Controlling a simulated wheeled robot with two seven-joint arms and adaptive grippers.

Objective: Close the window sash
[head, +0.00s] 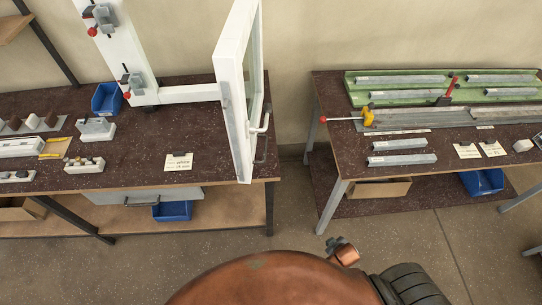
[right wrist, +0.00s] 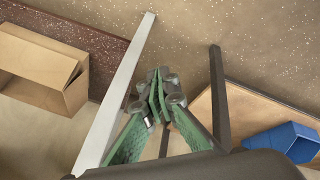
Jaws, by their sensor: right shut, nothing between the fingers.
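The window sash (head: 238,95) is a white frame that stands open, swung out toward me from the white window frame (head: 185,94) on the left bench. Its lever handle (head: 262,126) is on the right face near the free edge. In the right wrist view my right gripper (right wrist: 158,82) has green-padded fingers, shut together with nothing between them. The sash does not show in that view, and bench legs and under-bench items lie beyond the fingers. My left gripper is in neither view.
The left bench (head: 135,160) and right bench (head: 350,175) are separated by a floor gap. Red-knobbed clamps (head: 104,18) sit on the frame. A cardboard box (right wrist: 45,68) and a blue bin (right wrist: 285,140) show in the wrist view.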

